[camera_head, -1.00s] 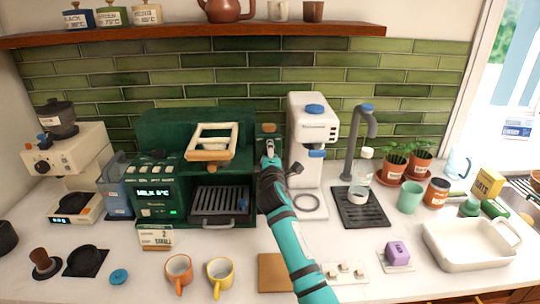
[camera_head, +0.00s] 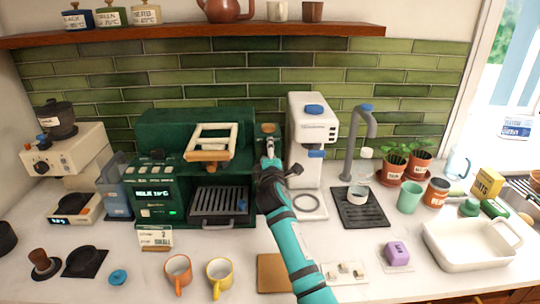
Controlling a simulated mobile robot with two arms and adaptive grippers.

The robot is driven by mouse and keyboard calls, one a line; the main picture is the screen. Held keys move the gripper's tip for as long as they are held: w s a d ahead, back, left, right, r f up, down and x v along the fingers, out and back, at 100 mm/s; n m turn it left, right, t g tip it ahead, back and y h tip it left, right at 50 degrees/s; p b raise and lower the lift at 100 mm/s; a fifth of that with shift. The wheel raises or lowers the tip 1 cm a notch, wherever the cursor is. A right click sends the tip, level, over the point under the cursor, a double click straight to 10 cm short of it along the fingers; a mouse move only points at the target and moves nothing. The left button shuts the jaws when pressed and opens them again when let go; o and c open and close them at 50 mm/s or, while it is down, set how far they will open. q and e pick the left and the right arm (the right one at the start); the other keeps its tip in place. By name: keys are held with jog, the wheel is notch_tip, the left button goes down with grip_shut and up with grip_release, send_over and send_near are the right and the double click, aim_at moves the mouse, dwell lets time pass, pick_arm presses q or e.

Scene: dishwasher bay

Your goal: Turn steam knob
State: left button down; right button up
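The green espresso machine (camera_head: 180,128) stands at the back of the counter, left of centre. A small wooden knob (camera_head: 268,128) sits on a dark green panel at its right end; I take it for the steam knob. My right gripper (camera_head: 269,147) is on a teal arm coming in from the bottom. Its pale tips are just below the knob in the picture and hide the panel there. I cannot tell whether they touch the knob or are open or shut. My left gripper is not in view.
A white machine (camera_head: 312,132) stands close to the right of the gripper, with a grey tap (camera_head: 352,140) beyond it. A wooden-framed tray (camera_head: 211,142) rests on the espresso machine. Orange (camera_head: 178,269) and yellow (camera_head: 220,272) cups stand in front. A wooden board (camera_head: 270,272) lies by my arm.

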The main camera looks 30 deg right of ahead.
jog(key=v, duration=1.2)
jog(key=shift+d, duration=0.1)
dwell(6.7)
